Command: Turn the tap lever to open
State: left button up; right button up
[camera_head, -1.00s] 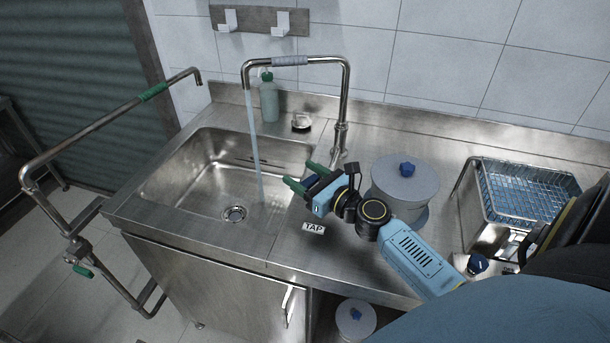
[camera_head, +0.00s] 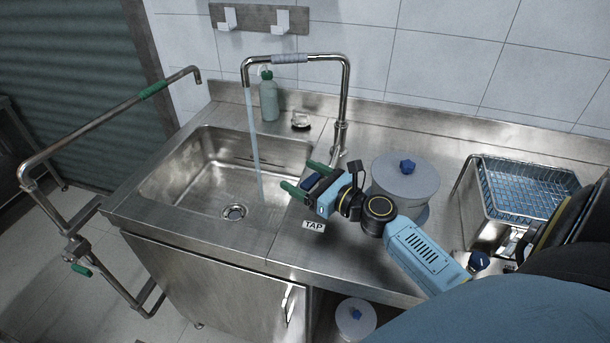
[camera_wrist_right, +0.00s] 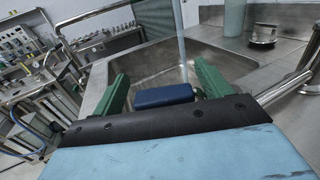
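The tap (camera_head: 343,95) has a tall bent metal spout with a grey sleeve. A stream of water (camera_head: 254,140) falls from it into the sink (camera_head: 190,185). The tap's base stands behind my right gripper. A dark blue block, seemingly the lever's grip (camera_head: 311,183), sits between the green fingers of my right gripper (camera_head: 304,178). In the right wrist view the blue grip (camera_wrist_right: 163,95) lies between the spread fingers (camera_wrist_right: 163,88), with a gap on at least one side. The gripper is open around it. The lever's arm is hidden. My left gripper is out of view.
A TAP label (camera_head: 314,225) is on the counter before the gripper. A grey lidded pot (camera_head: 405,185) stands close to its right. A wire basket (camera_head: 525,190) is farther right. A green bottle (camera_head: 269,97) stands behind the sink. A metal rail (camera_head: 95,130) stands left.

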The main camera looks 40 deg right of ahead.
dwell(0.3)
jog(key=b+v, duration=0.1)
jog(key=v, duration=1.1)
jog(key=shift+s, duration=0.3)
jog(key=shift+s+d+b, duration=0.15)
jog(key=shift+s+b, duration=0.15)
jog(key=shift+s, duration=0.05)
